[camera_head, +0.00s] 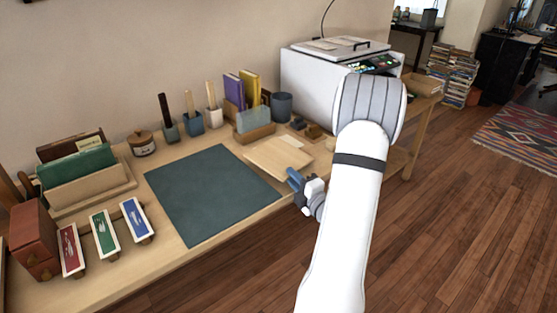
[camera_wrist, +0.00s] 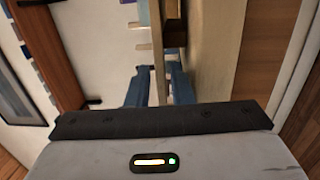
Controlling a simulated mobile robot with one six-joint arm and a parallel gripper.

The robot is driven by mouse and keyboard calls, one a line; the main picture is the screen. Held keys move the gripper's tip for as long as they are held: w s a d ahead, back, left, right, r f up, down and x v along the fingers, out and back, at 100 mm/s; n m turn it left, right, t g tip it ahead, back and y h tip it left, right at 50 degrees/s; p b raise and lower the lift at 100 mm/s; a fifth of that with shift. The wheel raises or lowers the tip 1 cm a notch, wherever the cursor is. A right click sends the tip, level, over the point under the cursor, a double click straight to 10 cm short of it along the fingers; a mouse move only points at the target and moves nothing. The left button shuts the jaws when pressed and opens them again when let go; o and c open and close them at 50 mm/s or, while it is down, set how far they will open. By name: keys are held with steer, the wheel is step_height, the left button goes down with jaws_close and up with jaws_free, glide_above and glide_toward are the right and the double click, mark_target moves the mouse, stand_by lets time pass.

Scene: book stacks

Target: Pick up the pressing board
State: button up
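The pressing board is a flat pale wooden board (camera_head: 272,160) lying at the right side of the dark green mat, near the table's front edge. My gripper (camera_head: 292,177) is at the board's front right edge, with its blue fingers pointing toward it. In the wrist view the two blue fingers (camera_wrist: 158,88) stand apart, one on each side of a thin pale wooden strip (camera_wrist: 157,48), which looks like the board seen edge-on. I cannot tell whether either finger touches it. The board looks flat, not raised.
The green mat (camera_head: 208,190) covers the table's middle. Behind the board stand a holder with books (camera_head: 250,88) and a dark cup (camera_head: 282,106). A white machine (camera_head: 310,80) stands at the back right.

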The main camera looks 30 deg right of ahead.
mark_target(279, 157)
steer(key=shift+w, duration=1.3)
jaws_close()
steer(key=shift+r, duration=0.1)
